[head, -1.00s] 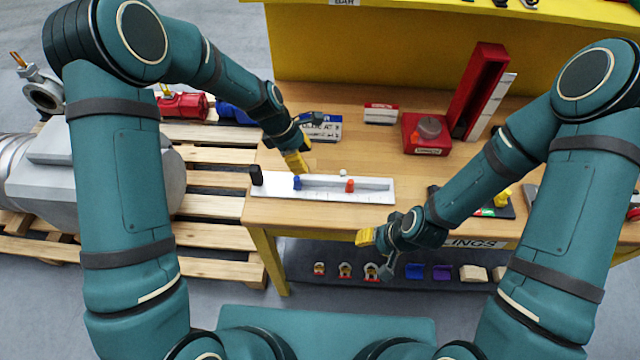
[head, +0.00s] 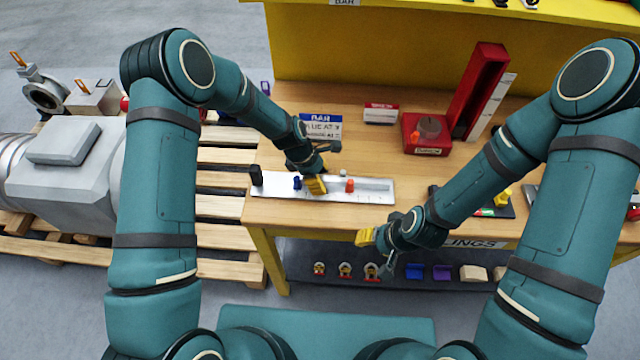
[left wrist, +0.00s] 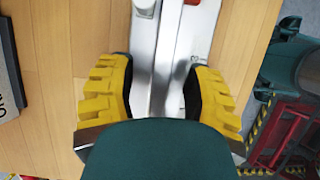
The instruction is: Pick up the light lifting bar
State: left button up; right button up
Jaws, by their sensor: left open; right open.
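The light lifting bar (head: 372,187) is a grey bar lying along a white marked board on the wooden table. A blue piece (head: 297,183) and a red piece (head: 350,185) sit on it. My left gripper (head: 317,184), with yellow fingertips, is over the bar between the blue and red pieces. In the left wrist view the open yellow fingers (left wrist: 160,95) stand on either side of the bar (left wrist: 172,60); whether they touch it I cannot tell. My right gripper (head: 366,238) is open and empty in front of the table's front edge.
A black block (head: 256,176) stands at the board's left end. Behind are a blue-and-white BAR sign (head: 321,125), a red-and-white sign (head: 381,113) and a red stand (head: 478,90). A shelf (head: 400,258) with small parts lies below the table.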

pick_arm(q)
grip_shut()
dwell(0.3)
notch_tip(320, 180, up, 9)
notch_tip(320, 180, down, 6)
jog(key=shift+f, duration=0.1)
dwell(0.5)
